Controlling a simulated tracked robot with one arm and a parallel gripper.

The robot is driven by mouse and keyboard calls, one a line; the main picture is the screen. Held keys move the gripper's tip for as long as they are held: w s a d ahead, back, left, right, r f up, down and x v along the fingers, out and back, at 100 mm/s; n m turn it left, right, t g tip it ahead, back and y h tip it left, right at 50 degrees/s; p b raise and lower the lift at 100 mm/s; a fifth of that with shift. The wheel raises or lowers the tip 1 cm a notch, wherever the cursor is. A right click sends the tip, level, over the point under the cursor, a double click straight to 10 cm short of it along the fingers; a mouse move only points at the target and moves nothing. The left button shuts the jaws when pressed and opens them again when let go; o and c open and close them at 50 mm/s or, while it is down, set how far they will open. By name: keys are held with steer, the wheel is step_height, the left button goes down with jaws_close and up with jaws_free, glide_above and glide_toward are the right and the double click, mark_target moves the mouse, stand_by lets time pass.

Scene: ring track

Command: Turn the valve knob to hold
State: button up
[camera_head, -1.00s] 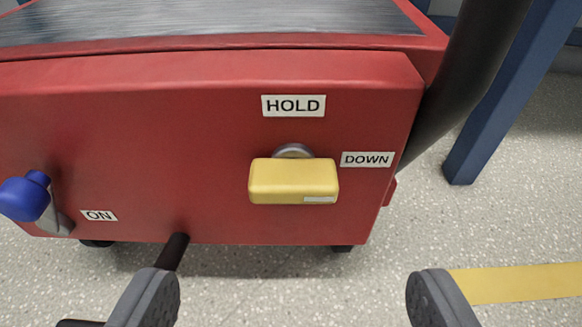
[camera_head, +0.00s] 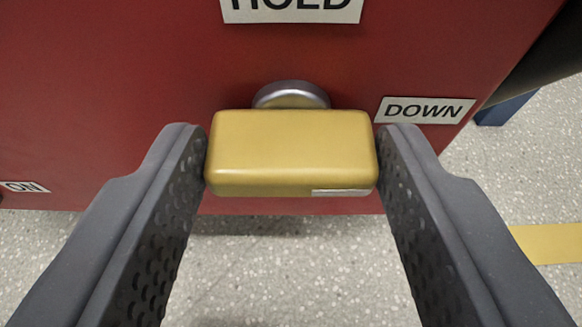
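The yellow valve knob (camera_head: 291,155) is a rounded bar lying level on a grey round stem, on the red panel. A small pale mark sits at the lower right of its front face. The HOLD label (camera_head: 291,8) is above the knob, cut by the top edge of the view. The DOWN label (camera_head: 424,110) is to its right. My gripper (camera_head: 291,160) has one dark finger at each end of the knob. Both fingers appear to touch the knob's ends, so it looks shut on it.
The red panel (camera_head: 110,90) fills the back. A dark tube (camera_head: 540,65) and a blue post (camera_head: 502,110) stand at the right. Speckled floor with a yellow stripe (camera_head: 548,243) lies below.

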steer(key=c, duration=0.4)
steer(key=shift+o, duration=0.3)
steer(key=shift+a+n+h+p, duration=0.25)
steer(key=shift+n+h+p, duration=0.35)
steer(key=shift+n+p, duration=0.35)
steer(key=shift+a+f+n+h+p, duration=0.1)
steer(key=shift+a+n+h+p, duration=0.1)
steer(key=shift+n+h+p, duration=0.85)
steer(key=n, duration=0.1)
steer(key=n+t+h+b, duration=0.1)
steer(key=shift+a+f+n, duration=0.2)
steer(key=shift+f+n, duration=0.05)
steer(key=shift+n, duration=0.15)
steer(key=shift+c, duration=0.2)
steer(key=shift+a+f+n+t+h+b, duration=0.15)
steer(key=shift+n+h+b, duration=0.2)
steer(key=shift+n+b, duration=0.3)
steer(key=shift+d+f+n+t+h+b, duration=0.15)
steer(key=shift+n+h+b, duration=0.15)
steer(key=shift+n+b, duration=0.3)
steer(key=shift+a+r+n, duration=0.1)
steer(key=shift+a+n, duration=0.05)
steer(key=shift+n, duration=0.1)
